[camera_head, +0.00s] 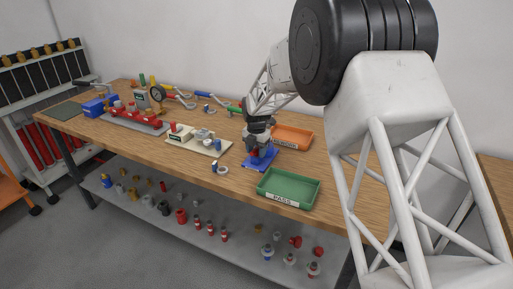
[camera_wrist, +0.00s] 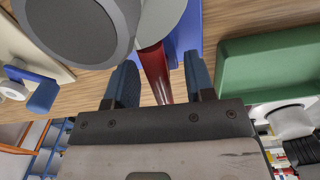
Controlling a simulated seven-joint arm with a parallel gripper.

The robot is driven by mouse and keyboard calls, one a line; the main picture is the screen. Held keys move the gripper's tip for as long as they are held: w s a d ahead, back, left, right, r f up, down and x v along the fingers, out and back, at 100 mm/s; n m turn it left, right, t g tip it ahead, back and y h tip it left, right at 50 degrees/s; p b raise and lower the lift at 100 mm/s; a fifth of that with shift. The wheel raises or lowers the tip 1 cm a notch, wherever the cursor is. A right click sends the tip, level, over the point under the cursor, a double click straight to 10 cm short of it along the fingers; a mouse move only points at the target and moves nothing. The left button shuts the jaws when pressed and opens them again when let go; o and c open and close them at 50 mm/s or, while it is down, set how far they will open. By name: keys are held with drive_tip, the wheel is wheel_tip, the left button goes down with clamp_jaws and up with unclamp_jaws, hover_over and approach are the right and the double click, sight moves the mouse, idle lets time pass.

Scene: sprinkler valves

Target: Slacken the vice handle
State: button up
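The blue vice (camera_head: 260,162) stands on the wooden bench beside the green tray, mostly hidden under my gripper (camera_head: 260,139) in the head view. In the wrist view, part of its blue base (camera_wrist: 188,30) shows behind a large grey round part (camera_wrist: 85,25). A dark red bar (camera_wrist: 155,72), which looks like the vice handle, runs between the two fingers of my gripper (camera_wrist: 158,82). The fingers are apart, with visible gaps on both sides of the bar. The bar's far end is hidden by the round part.
A green PASS tray (camera_head: 289,188) lies close on the right, also in the wrist view (camera_wrist: 275,65). An orange tray (camera_head: 292,137) is behind. A beige board with fittings (camera_head: 198,143) and a white ring (camera_head: 223,169) are to the left. The lower shelf (camera_head: 150,195) holds several fittings.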

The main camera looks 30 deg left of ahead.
sight(257, 147)
drive_tip(key=shift+r, duration=0.2)
drive_tip(key=shift+r, duration=2.8)
drive_tip(key=shift+d, duration=0.1)
